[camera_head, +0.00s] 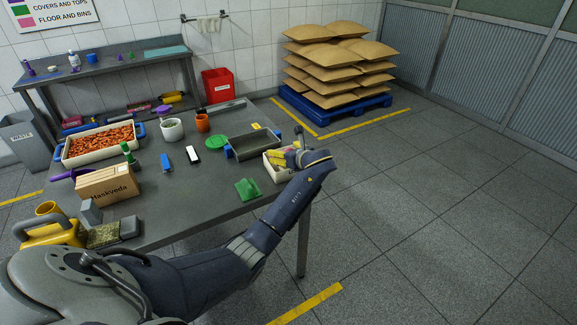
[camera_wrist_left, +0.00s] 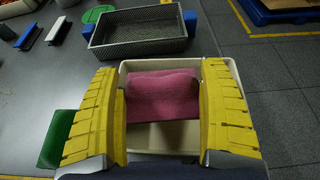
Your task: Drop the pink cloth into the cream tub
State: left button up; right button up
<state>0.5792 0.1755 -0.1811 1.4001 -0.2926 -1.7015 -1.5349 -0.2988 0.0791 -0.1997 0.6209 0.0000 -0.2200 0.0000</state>
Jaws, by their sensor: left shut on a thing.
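The pink cloth (camera_wrist_left: 163,95) is a folded bundle between the two yellow fingers of my left gripper (camera_head: 288,158) in the left wrist view. The left gripper is shut on it. The cream tub (camera_wrist_left: 165,137) lies directly below the cloth, with its pale floor and rim showing around it. In the head view the tub (camera_head: 271,170) sits at the table's right edge, partly hidden by my left gripper and forearm. How far the cloth hangs above the tub floor is hard to tell. My right gripper is not in view.
A grey mesh basket with blue handles (camera_head: 253,146) stands just behind the tub. A green cloth (camera_head: 247,189) lies to its left. A cardboard box (camera_head: 107,184) and a white tray of orange pieces (camera_head: 65,157) stand further left. Open floor lies to the right.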

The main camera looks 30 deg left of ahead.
pick_arm(q)
jog(key=o, duration=0.9)
jog(key=shift+v, duration=6)
